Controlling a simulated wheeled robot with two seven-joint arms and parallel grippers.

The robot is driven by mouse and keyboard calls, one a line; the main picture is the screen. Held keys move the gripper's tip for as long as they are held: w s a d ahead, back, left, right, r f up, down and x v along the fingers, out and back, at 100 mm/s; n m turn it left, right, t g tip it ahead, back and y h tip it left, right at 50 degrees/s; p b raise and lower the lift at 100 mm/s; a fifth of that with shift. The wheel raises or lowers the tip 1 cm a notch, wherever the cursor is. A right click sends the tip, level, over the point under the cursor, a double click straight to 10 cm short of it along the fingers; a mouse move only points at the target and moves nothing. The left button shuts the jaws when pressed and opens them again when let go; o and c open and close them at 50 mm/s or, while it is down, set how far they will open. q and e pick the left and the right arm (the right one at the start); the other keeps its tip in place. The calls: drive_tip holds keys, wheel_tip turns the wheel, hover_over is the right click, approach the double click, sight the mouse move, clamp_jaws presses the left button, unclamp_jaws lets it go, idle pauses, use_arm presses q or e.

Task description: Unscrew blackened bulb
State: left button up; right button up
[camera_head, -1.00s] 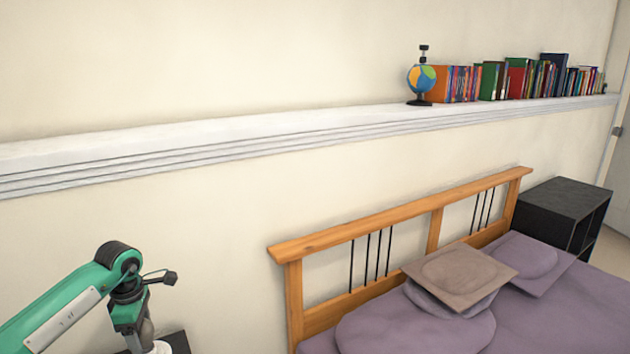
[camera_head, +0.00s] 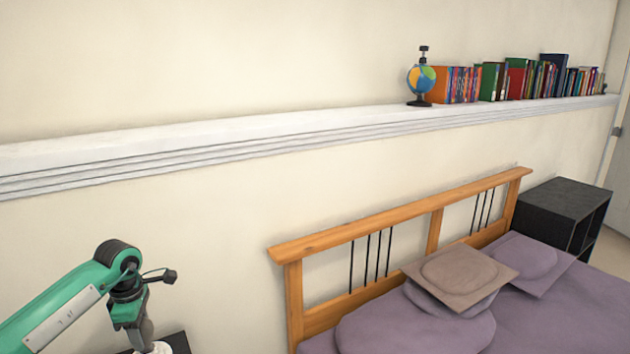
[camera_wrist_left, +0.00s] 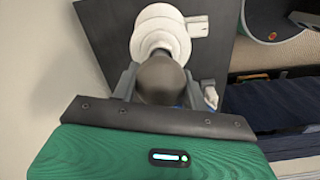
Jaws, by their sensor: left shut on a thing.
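The blackened bulb (camera_wrist_left: 162,78) is a dark grey-brown rounded shape in the left wrist view. It sits between the two fingers of my left gripper (camera_wrist_left: 160,88), which is shut on it. The bulb lines up with a white lamp (camera_wrist_left: 159,33) just beyond it; whether its thread is still in the socket is hidden. In the head view my left gripper (camera_head: 143,338) points down at the lower left, over a white part of the lamp (camera_head: 160,348) cut by the frame's edge. The bulb cannot be made out there. My right gripper is in neither view.
The lamp stands on a black nightstand (camera_head: 179,342) against the wall. A wooden bed headboard (camera_head: 400,222) and purple bedding (camera_head: 560,310) lie to the right. A white wall ledge (camera_head: 230,140) above carries a globe (camera_head: 421,80) and books (camera_head: 520,78).

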use_arm(q)
drive_tip(key=shift+r, duration=0.4)
drive_tip(key=shift+r+p, duration=2.9)
drive_tip(key=shift+r, duration=2.15)
